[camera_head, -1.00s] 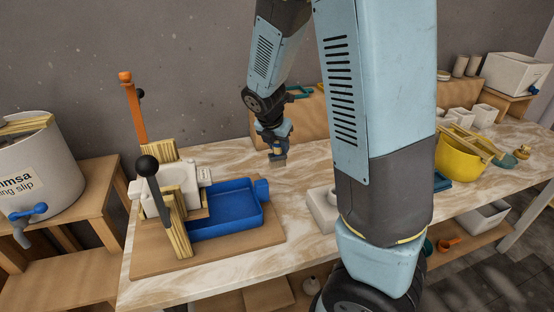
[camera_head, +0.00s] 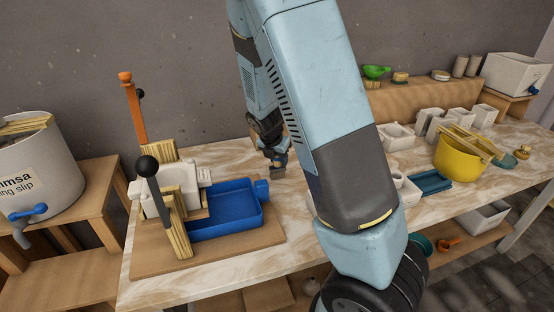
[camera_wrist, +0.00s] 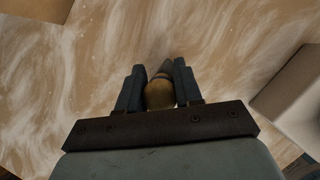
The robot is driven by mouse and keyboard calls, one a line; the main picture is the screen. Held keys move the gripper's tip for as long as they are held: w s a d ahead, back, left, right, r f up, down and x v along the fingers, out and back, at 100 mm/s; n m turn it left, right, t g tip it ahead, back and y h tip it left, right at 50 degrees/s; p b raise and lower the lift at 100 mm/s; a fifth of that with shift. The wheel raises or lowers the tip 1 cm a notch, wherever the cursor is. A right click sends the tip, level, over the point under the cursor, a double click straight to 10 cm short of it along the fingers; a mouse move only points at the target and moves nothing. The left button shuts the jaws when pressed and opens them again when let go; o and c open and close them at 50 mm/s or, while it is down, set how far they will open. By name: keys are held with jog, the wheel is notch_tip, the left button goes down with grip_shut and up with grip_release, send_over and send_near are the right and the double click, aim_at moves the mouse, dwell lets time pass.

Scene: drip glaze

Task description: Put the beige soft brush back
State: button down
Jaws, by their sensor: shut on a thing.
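My gripper (camera_head: 275,153) hangs over the marbled worktop, right of the blue tray, with its fingers pointing down. It is shut on the beige soft brush (camera_head: 278,172), whose pale end shows below the fingers. In the wrist view, the rounded tan end of the brush (camera_wrist: 160,93) sits between the two dark fingers (camera_wrist: 157,88), with a grey band beyond it. I cannot tell whether the brush touches the worktop (camera_head: 290,215).
A blue tray (camera_head: 225,208) and lever stand sit on a board at left. White moulds (camera_head: 398,137) and a yellow bucket (camera_head: 460,158) stand at right. The worktop beside the blue tray is clear.

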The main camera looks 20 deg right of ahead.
jog(key=shift+f, duration=0.2)
jog(key=c, duration=0.8)
grip_release()
jog(key=shift+o, duration=0.2)
jog(key=v, duration=1.2)
jog(key=s+d+r+m+t+y, duration=0.1)
jog(key=s+r+m, duration=0.8)
jog(key=s+m, duration=0.3)
jog(key=s+d+r+m+t+y, duration=0.1)
jog(key=s+r+m+y, duration=0.1)
jog(key=s+r+m, duration=0.7)
jog(key=s+m, duration=0.4)
jog(key=m, duration=0.2)
jog(key=shift+s+r, duration=0.15)
jog(key=shift+s, duration=0.15)
jog(key=shift+d, duration=0.1)
